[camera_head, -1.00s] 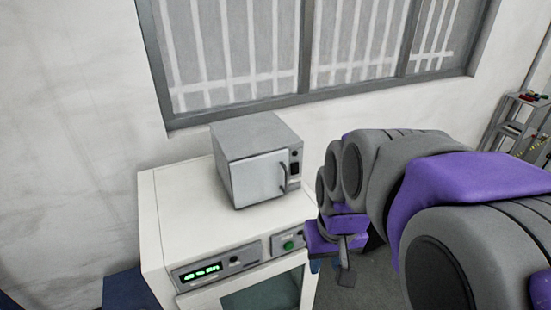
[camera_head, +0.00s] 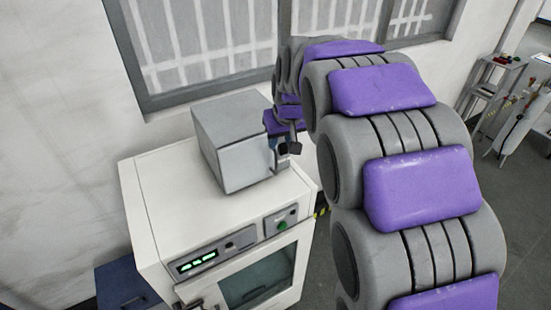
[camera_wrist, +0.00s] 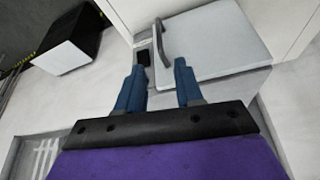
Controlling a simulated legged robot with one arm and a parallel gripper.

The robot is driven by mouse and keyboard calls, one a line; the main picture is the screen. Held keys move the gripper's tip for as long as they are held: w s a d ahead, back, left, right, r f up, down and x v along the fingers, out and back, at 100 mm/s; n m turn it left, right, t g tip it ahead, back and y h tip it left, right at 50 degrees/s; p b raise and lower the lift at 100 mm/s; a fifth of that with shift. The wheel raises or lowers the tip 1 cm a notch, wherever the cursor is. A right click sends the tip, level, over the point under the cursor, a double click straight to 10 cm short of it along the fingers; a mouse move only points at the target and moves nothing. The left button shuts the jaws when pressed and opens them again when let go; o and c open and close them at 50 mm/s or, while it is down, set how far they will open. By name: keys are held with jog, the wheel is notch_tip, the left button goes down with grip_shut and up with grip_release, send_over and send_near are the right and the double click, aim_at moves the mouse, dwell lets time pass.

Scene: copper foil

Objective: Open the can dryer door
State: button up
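The can dryer looks to be the small grey box (camera_head: 225,115) on the white cabinet. Its pale front door (camera_head: 240,162) appears closed. In the wrist view the door (camera_wrist: 215,40) fills the top right, with a dark curved handle (camera_wrist: 163,42) near its edge. My gripper (camera_head: 284,148) is at the right side of the dryer's front, partly hiding the handle in the head view. In the wrist view my gripper (camera_wrist: 159,68) has its two blue fingers apart with nothing between them. The handle is just beyond the gap between the fingertips; contact cannot be told.
The white cabinet (camera_head: 150,220) under the dryer has a green display, a green button and a windowed door (camera_head: 258,280). A barred window (camera_head: 200,45) is behind. A blue box (camera_head: 125,285) stands at lower left. Shelves (camera_head: 490,85) stand at far right.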

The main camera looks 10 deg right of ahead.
aim_at(276, 156)
jog(key=x, duration=1.1)
jog(key=shift+d+f, duration=0.1)
jog(key=shift+f, duration=0.05)
jog(key=shift+a, duration=0.2)
jog(key=shift+c, duration=0.5)
grip_shut()
